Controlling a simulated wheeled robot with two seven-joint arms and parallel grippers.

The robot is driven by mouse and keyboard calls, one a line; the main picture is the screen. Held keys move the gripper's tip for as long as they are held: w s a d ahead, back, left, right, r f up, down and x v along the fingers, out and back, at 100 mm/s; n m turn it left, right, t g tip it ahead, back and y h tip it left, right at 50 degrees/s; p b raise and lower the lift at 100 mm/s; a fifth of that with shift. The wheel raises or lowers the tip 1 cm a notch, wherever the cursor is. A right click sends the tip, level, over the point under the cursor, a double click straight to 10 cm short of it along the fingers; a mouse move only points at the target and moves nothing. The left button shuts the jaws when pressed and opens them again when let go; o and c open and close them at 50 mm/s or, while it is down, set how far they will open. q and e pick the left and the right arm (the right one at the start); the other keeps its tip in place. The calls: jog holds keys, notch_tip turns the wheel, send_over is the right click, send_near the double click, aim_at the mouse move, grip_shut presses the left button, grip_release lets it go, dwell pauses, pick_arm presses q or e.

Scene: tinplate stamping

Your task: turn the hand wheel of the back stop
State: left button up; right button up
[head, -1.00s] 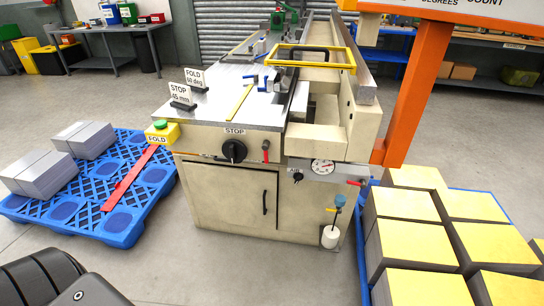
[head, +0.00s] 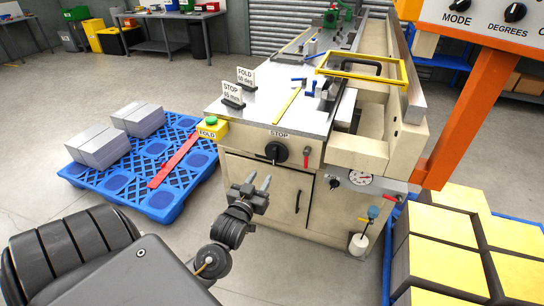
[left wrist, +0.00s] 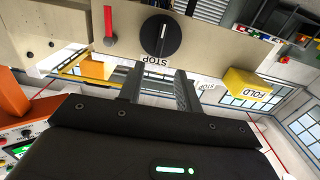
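The hand wheel (head: 276,152) of the back stop is a round black knob with a pointer, on the front of the cream machine under the STOP label (head: 279,134). It also shows in the left wrist view, upside down, as a black dial (left wrist: 161,37). My left gripper (head: 258,183) is in front of the machine, a little below and left of the wheel, with its fingers apart and nothing between them. In the left wrist view the open fingers (left wrist: 160,82) point toward the wheel and do not touch it. My right gripper is not in view.
A red-handled lever (head: 307,155) sits just right of the wheel. A yellow FOLD button box (head: 212,130) juts out at the left corner. A blue pallet (head: 150,196) with grey sheets stands left. An orange post (head: 462,130) and yellow-topped stacks (head: 440,265) are right.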

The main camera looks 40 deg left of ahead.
aim_at(273, 156)
pick_arm(q)
jog(key=x, duration=1)
jog(key=shift+w+a, duration=0.2)
jog(key=shift+w, duration=0.15)
grip_shut()
